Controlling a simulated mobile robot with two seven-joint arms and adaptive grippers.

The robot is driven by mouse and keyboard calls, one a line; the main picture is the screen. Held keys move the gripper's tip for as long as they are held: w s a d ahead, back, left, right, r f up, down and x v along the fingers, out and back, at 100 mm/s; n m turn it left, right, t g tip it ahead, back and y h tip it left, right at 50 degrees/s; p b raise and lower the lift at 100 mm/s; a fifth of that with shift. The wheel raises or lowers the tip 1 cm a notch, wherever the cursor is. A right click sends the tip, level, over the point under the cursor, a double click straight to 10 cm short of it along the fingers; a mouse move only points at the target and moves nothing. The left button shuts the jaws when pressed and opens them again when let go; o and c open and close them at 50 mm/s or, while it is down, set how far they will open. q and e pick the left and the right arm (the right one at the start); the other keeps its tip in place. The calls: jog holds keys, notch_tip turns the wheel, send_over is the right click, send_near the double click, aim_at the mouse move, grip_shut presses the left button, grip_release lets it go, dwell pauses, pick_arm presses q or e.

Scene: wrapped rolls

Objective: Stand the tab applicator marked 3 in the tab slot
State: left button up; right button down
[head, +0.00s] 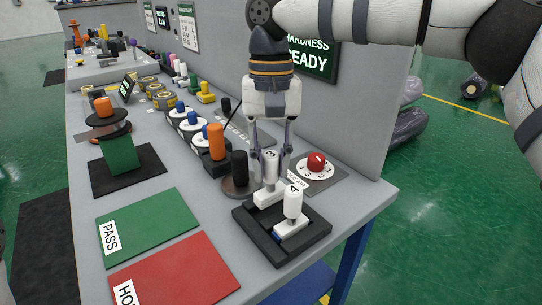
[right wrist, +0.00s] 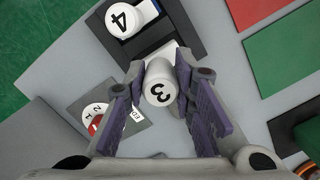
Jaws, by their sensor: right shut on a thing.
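The tab applicator marked 3 (head: 270,168) is a white upright cylinder on a white block foot. My right gripper (head: 271,157) points down and is shut on its upper part. The applicator also shows between the fingers in the right wrist view (right wrist: 158,88). Its foot is over the back left part of a black tray (head: 262,249); I cannot tell whether it rests there or hovers. The applicator marked 4 (head: 292,204) stands upright at the tray's front, with blue under its foot. No slot label is readable. My left gripper is not in view.
A dark cylinder (head: 239,170) and an orange one (head: 216,142) stand to the left. Green (head: 150,228) and red (head: 178,272) mats lie left of the tray. A grey partition (head: 345,125) rises behind.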

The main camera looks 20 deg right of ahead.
aim_at(271, 181)
jog(key=shift+f, duration=1.6)
jog(key=c, duration=1.3)
grip_release()
jog(key=r, duration=0.4)
jog(key=w+r, duration=0.1)
jog(key=r, duration=0.7)
jog(key=shift+w+d, duration=0.15)
jog(key=shift+d, duration=0.05)
jog(key=shift+f, duration=0.1)
